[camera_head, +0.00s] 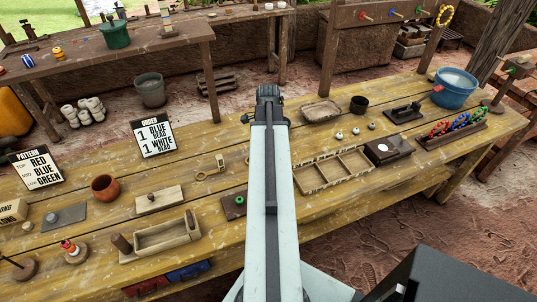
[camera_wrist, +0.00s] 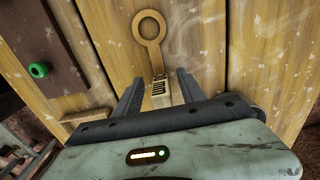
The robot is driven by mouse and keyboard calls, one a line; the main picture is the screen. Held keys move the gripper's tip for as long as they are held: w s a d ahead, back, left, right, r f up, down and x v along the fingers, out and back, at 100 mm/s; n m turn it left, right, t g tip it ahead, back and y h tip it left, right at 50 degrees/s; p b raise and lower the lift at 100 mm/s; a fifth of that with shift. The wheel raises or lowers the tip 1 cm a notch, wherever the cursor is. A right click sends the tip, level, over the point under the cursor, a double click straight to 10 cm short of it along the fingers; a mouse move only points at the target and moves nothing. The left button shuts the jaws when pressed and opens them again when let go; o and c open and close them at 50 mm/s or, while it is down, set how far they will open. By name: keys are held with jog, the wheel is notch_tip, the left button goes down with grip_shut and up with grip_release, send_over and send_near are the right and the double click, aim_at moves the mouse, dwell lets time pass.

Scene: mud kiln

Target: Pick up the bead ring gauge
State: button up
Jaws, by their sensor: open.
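The bead ring gauge (camera_wrist: 150,28) is a light wooden ring on a flat handle, with a small block bearing dark marks (camera_wrist: 160,90) at the handle's near end. It lies on the yellow plank table, and also shows in the head view (camera_head: 202,176), left of my arm. In the wrist view my gripper (camera_wrist: 158,85) is open. Its two dark fingers stand apart, one on each side of the marked block. I cannot tell whether they touch it. In the head view my arm hides the gripper.
A dark board (camera_head: 229,210) with a green bead lies in front of the gauge. A wooden block with a knob (camera_head: 172,199) is to the left, and a divided wooden tray (camera_head: 326,177) right of my arm. Bare planks surround the gauge's ring.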

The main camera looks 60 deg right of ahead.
jog(key=shift+r, duration=0.1)
grip_shut()
notch_tip(320, 180, up, 10)
jog(key=p, duration=1)
jog(key=shift+r, duration=0.15)
